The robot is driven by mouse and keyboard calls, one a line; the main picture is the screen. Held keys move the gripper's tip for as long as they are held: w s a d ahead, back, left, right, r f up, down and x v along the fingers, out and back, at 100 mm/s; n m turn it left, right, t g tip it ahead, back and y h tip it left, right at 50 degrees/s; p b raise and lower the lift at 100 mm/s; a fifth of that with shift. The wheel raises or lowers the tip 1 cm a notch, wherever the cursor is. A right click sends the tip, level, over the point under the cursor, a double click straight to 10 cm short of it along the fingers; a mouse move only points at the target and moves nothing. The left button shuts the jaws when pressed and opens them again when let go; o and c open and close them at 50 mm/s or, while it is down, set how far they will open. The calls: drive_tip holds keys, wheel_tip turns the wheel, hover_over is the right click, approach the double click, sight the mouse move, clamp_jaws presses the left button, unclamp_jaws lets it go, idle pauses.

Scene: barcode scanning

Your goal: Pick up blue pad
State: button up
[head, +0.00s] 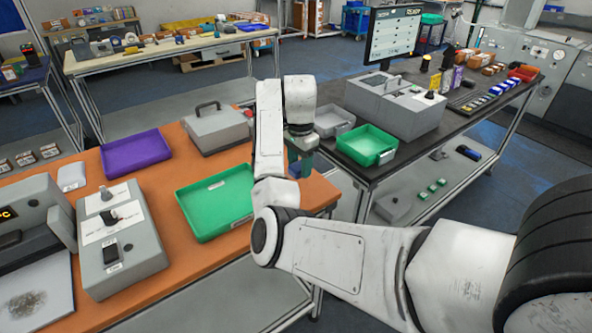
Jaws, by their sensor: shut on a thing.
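My gripper (300,163) points down past the right end of the orange table, near the gap between it and the black-topped bench. It is partly hidden behind my own arm. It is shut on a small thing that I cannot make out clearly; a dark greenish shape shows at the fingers. I cannot pick out the blue pad with certainty. A dark and blue item (468,152) lies on the lower shelf of the bench. Several small blue items (495,90) lie on the bench top at the right.
A large green tray (247,217), a purple tray (135,165) and a grey case (217,142) are on the orange table (168,285). A smaller green tray (345,157), a grey tray (318,137) and a grey machine (410,118) are on the bench (437,137).

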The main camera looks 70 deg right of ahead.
drive_tip(key=r+p, duration=0.1)
drive_tip(key=s+a+r, duration=0.1)
drive_tip(key=r, duration=0.1)
drive_tip(key=s+r+p, duration=0.1)
drive_tip(key=shift+a+r+p, duration=0.15)
drive_tip(key=shift+a+p, duration=0.1)
drive_tip(key=shift+p, duration=0.05)
drive_tip(key=s+a+r, duration=0.1)
drive_tip(key=s, duration=0.2)
drive_tip(key=s+a+r+p, duration=0.1)
drive_tip(key=s+a, duration=0.1)
drive_tip(key=s+a+r, duration=0.1)
drive_tip(key=s+r, duration=0.1)
drive_tip(key=s, duration=0.1)
drive_tip(key=shift+s+a, duration=0.3)
drive_tip(key=shift+a, duration=0.1)
drive_tip(key=shift+c, duration=0.6)
